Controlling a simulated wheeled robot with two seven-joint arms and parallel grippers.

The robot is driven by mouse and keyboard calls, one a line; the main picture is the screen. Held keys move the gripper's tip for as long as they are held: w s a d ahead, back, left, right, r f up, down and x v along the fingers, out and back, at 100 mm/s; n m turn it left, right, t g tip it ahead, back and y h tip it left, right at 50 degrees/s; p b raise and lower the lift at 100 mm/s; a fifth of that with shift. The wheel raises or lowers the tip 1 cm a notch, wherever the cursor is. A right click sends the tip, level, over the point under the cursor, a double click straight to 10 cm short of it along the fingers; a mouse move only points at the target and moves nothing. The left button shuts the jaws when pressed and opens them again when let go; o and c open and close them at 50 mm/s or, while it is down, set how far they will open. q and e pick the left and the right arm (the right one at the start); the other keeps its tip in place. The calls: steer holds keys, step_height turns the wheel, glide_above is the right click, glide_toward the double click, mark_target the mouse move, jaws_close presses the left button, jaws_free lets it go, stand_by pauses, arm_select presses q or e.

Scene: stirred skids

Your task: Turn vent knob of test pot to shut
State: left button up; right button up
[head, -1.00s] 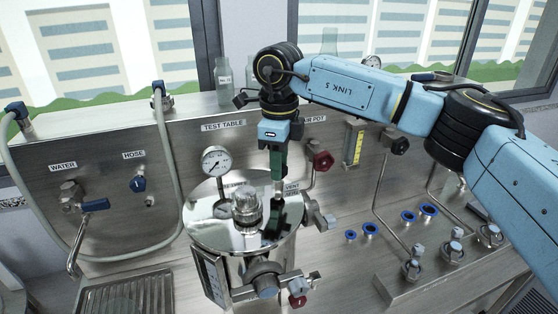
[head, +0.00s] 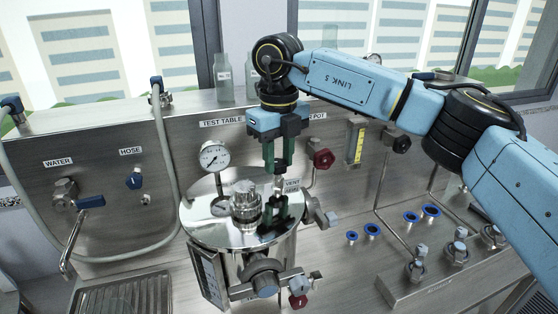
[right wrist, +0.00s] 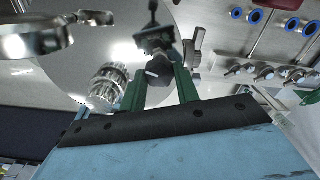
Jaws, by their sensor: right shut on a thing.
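The test pot is a polished steel pot with a round mirror-like lid (head: 205,228), standing in the middle of the head view. My right gripper (head: 279,176) points down over the lid's right side. It is shut on the small vent knob (right wrist: 157,72), which shows between the two green fingers in the right wrist view. In the head view the fingers mostly hide the knob, and its pointing direction is hard to read. A VENT label (head: 292,184) stands just right of the fingertips. The fingers' dark reflection lies on the lid. My left gripper is out of view.
A pressure gauge (head: 214,156) rises at the lid's back left, and a clear ribbed fitting (head: 246,205) stands left of the fingers. A red knob (head: 323,159) is on the panel behind. Blue rings (head: 431,211) and valves lie to the right.

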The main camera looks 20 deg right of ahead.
steer(key=m+b, duration=0.2)
steer(key=m, duration=0.5)
steer(key=m+b, duration=0.1)
steer(key=m, duration=0.3)
steer(key=shift+m, duration=0.4)
steer(key=shift+r+m+b, duration=0.1)
steer(key=shift+m+b, duration=0.35)
steer(key=shift+m, duration=1.05)
steer(key=shift+w, duration=0.1)
steer(key=o, duration=1)
step_height(320, 180, up, 13)
steer(key=shift+r+p, duration=0.15)
steer(key=shift+p, duration=0.25)
